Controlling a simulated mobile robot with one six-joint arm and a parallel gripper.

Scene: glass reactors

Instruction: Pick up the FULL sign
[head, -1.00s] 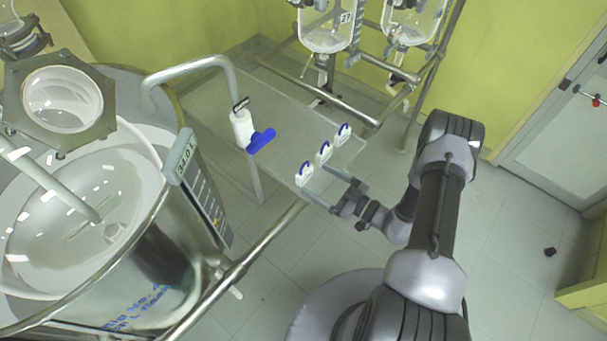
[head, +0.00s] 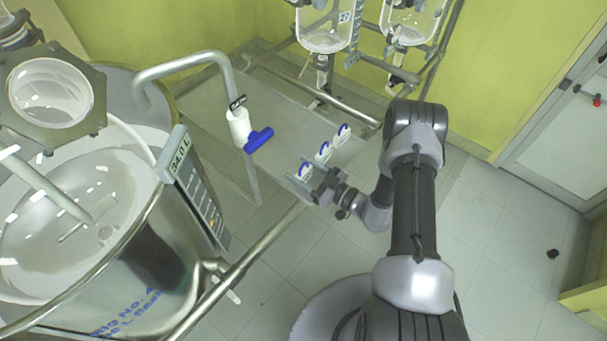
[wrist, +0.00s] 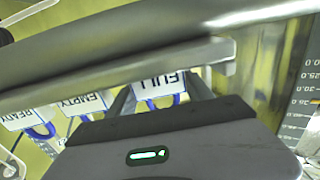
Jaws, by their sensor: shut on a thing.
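The FULL sign (wrist: 158,88) is a small white plate with black letters and a blue hook; it appears upside down in the wrist view. In the head view it is the nearest sign (head: 304,172) of a row of three. My gripper (head: 307,181) is at this sign, shut on it, with a dark finger on each side of it in the wrist view (wrist: 162,92). The sign stands in line with the others, near a metal bar. The contact itself is partly hidden by the gripper body.
The EMPTY sign (wrist: 82,103) and the READY sign (wrist: 28,115) hang beside it. A grey rail crosses close above them in the wrist view. A large steel reactor (head: 150,270) stands at left, a blue-handled valve (head: 258,140) nearby. Glass vessels (head: 327,25) stand behind.

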